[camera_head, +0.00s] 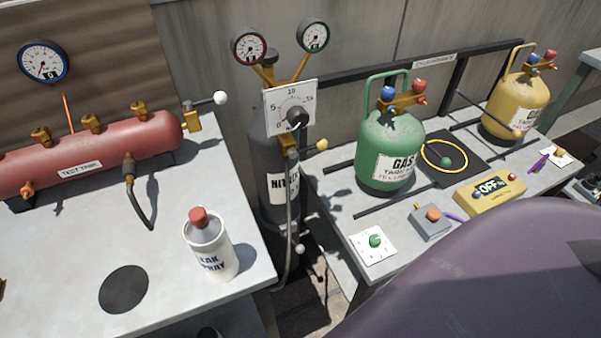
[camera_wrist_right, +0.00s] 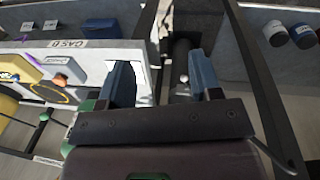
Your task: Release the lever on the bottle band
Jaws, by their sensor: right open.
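The dark nitrogen bottle (camera_head: 272,150) stands upright between the two benches, its label partly behind a hose. Low on it, a small pale ball (camera_head: 300,249) sits where the band lever appears to be; the band itself is in shadow and hard to make out. In the right wrist view a pale ball (camera_wrist_right: 184,78) shows between the fingers, in front of a dark cylinder. My right gripper (camera_wrist_right: 162,80) is open and empty, its two blue fingers on either side of the ball, with no visible contact. The lever's position is unclear. My left gripper is not in view.
The left bench holds a red test tank (camera_head: 90,155) and a spray can (camera_head: 210,245). The right bench carries a green gas bottle (camera_head: 388,150), a yellow bottle (camera_head: 515,108) and a yellow meter (camera_head: 490,193). A hose (camera_head: 291,220) hangs beside the nitrogen bottle. The gap between benches is narrow.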

